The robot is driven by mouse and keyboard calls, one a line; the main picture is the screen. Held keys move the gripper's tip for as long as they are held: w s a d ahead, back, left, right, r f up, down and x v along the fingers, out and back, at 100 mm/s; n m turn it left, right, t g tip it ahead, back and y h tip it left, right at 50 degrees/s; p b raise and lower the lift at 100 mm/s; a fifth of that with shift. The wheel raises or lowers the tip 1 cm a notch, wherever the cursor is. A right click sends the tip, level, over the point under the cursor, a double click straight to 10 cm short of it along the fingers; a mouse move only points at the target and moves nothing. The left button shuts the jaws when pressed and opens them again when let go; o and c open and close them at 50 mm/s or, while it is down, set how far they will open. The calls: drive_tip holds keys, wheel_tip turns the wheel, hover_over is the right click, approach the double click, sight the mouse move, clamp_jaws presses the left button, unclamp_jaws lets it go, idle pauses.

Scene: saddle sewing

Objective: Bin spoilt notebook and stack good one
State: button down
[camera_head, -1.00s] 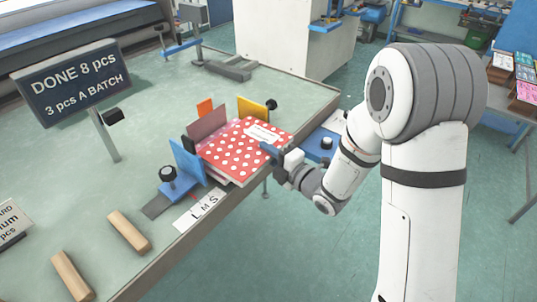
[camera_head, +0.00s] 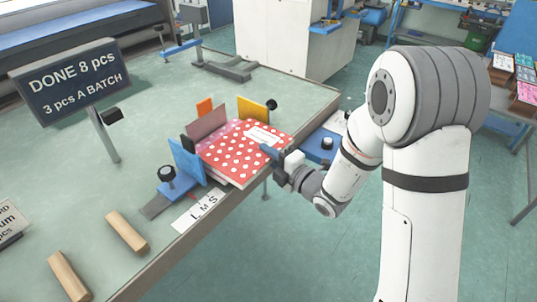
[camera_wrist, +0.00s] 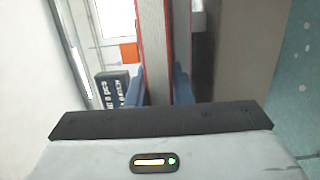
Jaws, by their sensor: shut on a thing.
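My gripper (camera_head: 270,151) is shut on the near right edge of the red notebook. In the wrist view the notebook (camera_wrist: 154,45) shows edge-on, with pale pages between red covers, and my blue fingers (camera_wrist: 159,86) are on both sides of it. No bin can be made out with certainty.
The fixture has a blue plate (camera_head: 187,161), a yellow plate (camera_head: 253,109) and an orange plate (camera_head: 205,106). A sign (camera_head: 72,79) reads "DONE 8 pcs, 3 pcs A BATCH". Two wooden bars (camera_head: 127,232) lie at the front left. Another table with stacked booklets (camera_head: 527,95) stands far right.

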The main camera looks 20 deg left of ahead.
drive_tip(key=shift+f+b, duration=0.2)
drive_tip(key=shift+b, duration=0.25)
idle(0.3)
drive_tip(key=c, duration=1.2)
unclamp_jaws()
drive_tip(key=shift+f+b, duration=0.25)
drive_tip(key=shift+b, duration=0.55)
drive_tip(key=shift+s+d, duration=0.1)
drive_tip(key=shift+d, duration=0.05)
drive_tip(key=w+b+v, duration=0.1)
drive_tip(key=b+v, duration=0.3)
drive_tip(key=v, duration=0.5)
drive_tip(key=shift+d, duration=0.65)
drive_tip(key=shift+s, duration=0.1)
